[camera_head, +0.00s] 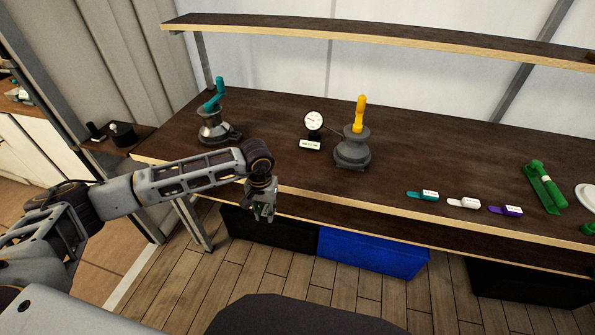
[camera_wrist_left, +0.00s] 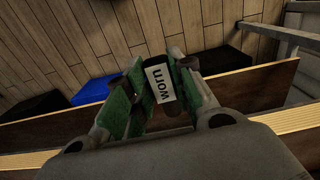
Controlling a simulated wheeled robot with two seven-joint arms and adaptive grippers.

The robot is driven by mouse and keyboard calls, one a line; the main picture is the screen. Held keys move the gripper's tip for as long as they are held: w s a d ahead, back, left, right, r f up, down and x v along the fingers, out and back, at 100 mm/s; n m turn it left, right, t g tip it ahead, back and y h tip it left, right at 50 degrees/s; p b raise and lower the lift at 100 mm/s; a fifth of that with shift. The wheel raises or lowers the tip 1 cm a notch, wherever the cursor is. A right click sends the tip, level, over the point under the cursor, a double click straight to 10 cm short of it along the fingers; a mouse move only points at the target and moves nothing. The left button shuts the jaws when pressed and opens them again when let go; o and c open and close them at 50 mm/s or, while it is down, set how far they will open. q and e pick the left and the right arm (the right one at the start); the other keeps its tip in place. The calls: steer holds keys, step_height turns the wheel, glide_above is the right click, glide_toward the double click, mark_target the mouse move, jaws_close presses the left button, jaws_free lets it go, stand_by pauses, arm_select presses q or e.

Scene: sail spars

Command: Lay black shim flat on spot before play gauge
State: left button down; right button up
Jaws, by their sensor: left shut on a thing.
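My left gripper (camera_head: 262,211) is in front of the table's front edge, left of the middle of the head view, and points down. In the left wrist view its green-padded fingers are shut on the black shim (camera_wrist_left: 153,60). The shim has a white tag reading "worn" (camera_wrist_left: 160,84), and its lower part is partly hidden between the fingers. The play gauge (camera_head: 313,121), a round white dial, stands on the table with a white label card (camera_head: 309,145) before it. The spot is not clearly marked out. My right gripper is not in view.
A grey winch with a yellow handle (camera_head: 359,115) stands right of the gauge, and one with a teal handle (camera_head: 213,95) stands left. Teal (camera_head: 422,195), white (camera_head: 463,203) and purple (camera_head: 504,210) shims lie near the front edge. Bare tabletop (camera_head: 265,130) lies left of the gauge.

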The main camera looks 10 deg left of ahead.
arm_select(q)
steer(key=shift+a, duration=0.2)
steer(key=shift+w+d+r+n, duration=0.15)
steer(key=shift+d+r+n, duration=0.3)
steer(key=shift+r+n, duration=0.2)
steer(key=shift+w+d+r+n, duration=0.1)
steer(key=shift+d+r+n, duration=0.3)
steer(key=shift+r+n, duration=0.25)
steer(key=w+d+r+n, duration=0.2)
steer(key=d+r+n, duration=0.5)
steer(key=r+n, duration=0.5)
steer(key=n, duration=0.3)
steer(key=shift+w+d, duration=0.3)
steer(key=shift+w, duration=0.05)
steer(key=shift+w+r, duration=0.1)
steer(key=shift+r, duration=0.05)
